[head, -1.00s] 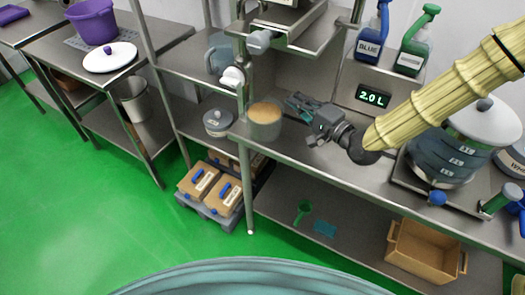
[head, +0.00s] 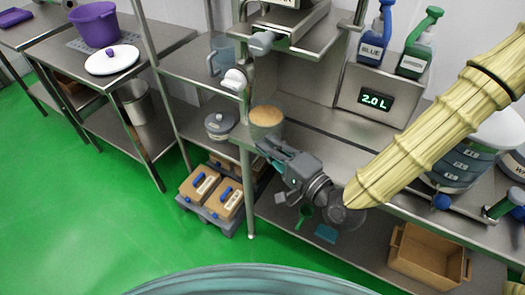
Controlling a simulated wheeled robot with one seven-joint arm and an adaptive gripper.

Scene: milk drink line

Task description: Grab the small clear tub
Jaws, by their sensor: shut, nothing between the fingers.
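A small clear tub (head: 267,130) with tan contents stands upright near the front left corner of the steel bench (head: 335,150), beside the upright post. My gripper (head: 264,146) is shut and empty. It is in front of the tub in the head view, by the bench's front edge, with its fingertips pointing up and left towards the tub's base. The fingers overlap the lower edge of the tub in the picture. I cannot tell whether they touch it.
A lidded grey tub (head: 219,125) stands on the side bench to the left. A display box (head: 376,98) reading 2.0 L is behind. A cardboard box (head: 428,258) and a green scoop (head: 305,214) lie on the lower shelf.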

